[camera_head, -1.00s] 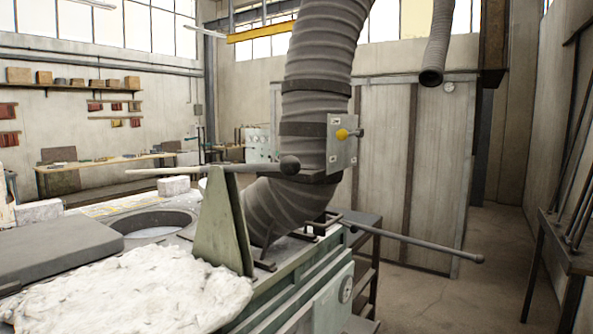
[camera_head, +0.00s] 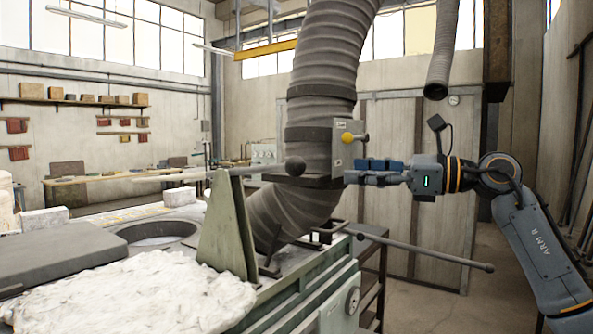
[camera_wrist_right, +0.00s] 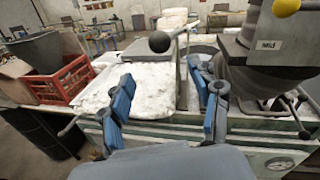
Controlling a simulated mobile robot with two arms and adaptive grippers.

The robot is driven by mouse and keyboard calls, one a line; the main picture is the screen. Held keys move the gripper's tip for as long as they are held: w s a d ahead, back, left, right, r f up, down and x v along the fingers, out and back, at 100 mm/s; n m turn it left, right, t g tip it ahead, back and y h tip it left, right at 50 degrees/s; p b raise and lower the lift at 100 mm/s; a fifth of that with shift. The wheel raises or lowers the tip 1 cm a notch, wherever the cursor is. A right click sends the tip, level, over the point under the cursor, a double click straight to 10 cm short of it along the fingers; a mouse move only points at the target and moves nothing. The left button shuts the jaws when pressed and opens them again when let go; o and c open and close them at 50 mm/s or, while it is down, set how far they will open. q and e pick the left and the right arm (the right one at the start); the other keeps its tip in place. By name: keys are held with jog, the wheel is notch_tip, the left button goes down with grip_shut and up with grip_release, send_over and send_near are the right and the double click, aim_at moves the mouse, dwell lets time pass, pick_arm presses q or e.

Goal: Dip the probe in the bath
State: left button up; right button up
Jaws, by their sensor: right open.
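The probe is a long rod with a dark ball (camera_head: 295,167) at its near end and a pale tip section (camera_head: 165,178) pointing left. It rests across an upright green bracket (camera_head: 228,225) on the furnace top. The bath (camera_head: 155,240) is a round opening left of the bracket, with a pale surface inside; the probe is above its level. My right gripper (camera_head: 352,176) is open and empty, right of the ball and apart from it. In the right wrist view the ball (camera_wrist_right: 159,41) shows beyond the open blue fingers (camera_wrist_right: 160,80). My left gripper is out of view.
A thick ribbed duct (camera_head: 318,110) rises behind the bracket, with a yellow-knobbed box (camera_head: 347,145) on it near my right gripper. A long lever (camera_head: 420,250) sticks out right. A white blanket (camera_head: 140,290) and grey lid (camera_head: 60,258) lie in front. A red crate (camera_wrist_right: 65,80) stands left.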

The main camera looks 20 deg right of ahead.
aim_at(296, 167)
jog(key=p+x, duration=0.4)
jog(key=x, duration=0.8)
jog(key=shift+w+a+r, duration=0.1)
jog(key=shift+a, duration=0.05)
jog(key=shift+w+a, duration=0.35)
jog(key=shift+a, duration=0.05)
jog(key=shift+p, duration=0.3)
grip_shut()
